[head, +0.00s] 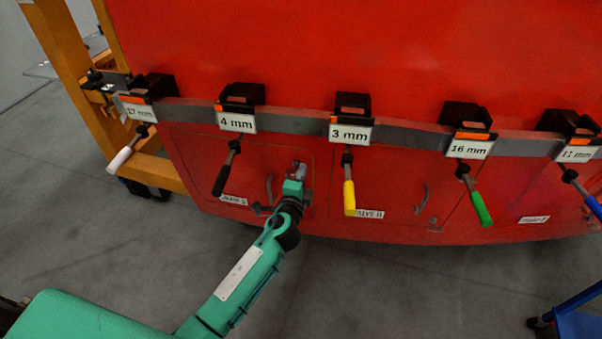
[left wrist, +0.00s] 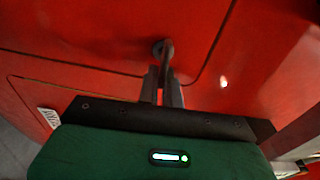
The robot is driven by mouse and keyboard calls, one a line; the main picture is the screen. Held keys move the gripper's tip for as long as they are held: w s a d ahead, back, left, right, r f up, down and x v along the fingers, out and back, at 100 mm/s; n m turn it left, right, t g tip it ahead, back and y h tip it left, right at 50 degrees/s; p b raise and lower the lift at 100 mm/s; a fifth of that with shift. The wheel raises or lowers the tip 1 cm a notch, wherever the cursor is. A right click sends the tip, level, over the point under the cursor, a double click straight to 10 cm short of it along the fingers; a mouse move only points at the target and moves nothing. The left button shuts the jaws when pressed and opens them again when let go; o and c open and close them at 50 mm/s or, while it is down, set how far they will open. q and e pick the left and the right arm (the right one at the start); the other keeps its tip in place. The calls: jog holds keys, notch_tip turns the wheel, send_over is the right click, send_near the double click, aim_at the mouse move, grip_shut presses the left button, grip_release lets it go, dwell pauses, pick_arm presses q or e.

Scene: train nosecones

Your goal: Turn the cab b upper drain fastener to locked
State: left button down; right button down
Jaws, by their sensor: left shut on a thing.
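The red nosecone (head: 380,70) carries a hatch panel (head: 240,165) at lower left, with a small label (head: 233,200) too blurred to read surely. My left gripper (head: 298,176) is at this panel's upper right corner. In the left wrist view its two fingers (left wrist: 163,88) are shut on a small dark fastener (left wrist: 164,48) that stands out of the red surface near a rounded panel seam. The fingers hide part of the fastener, so I cannot tell its turned position. My right gripper is not in view.
A grey rail (head: 290,121) holds hanging tools with size labels; the black-handled 4 mm (head: 221,179) and yellow-handled 3 mm (head: 349,197) flank my gripper. A curved handle (head: 269,189) is on the panel. An orange frame (head: 70,70) stands left.

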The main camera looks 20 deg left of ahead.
pick_arm(q)
jog(key=shift+f+m, duration=0.1)
jog(key=shift+m, duration=0.2)
jog(key=c, duration=1.6)
grip_release()
jog(key=shift+s+d+b, duration=0.15)
jog(key=shift+s+b, duration=0.6)
jog(key=shift+s, duration=2.7)
jog(key=shift+s+d+b, duration=0.15)
jog(key=shift+s+b, duration=0.55)
jog(key=shift+s, duration=2.75)
jog(key=shift+f, duration=0.1)
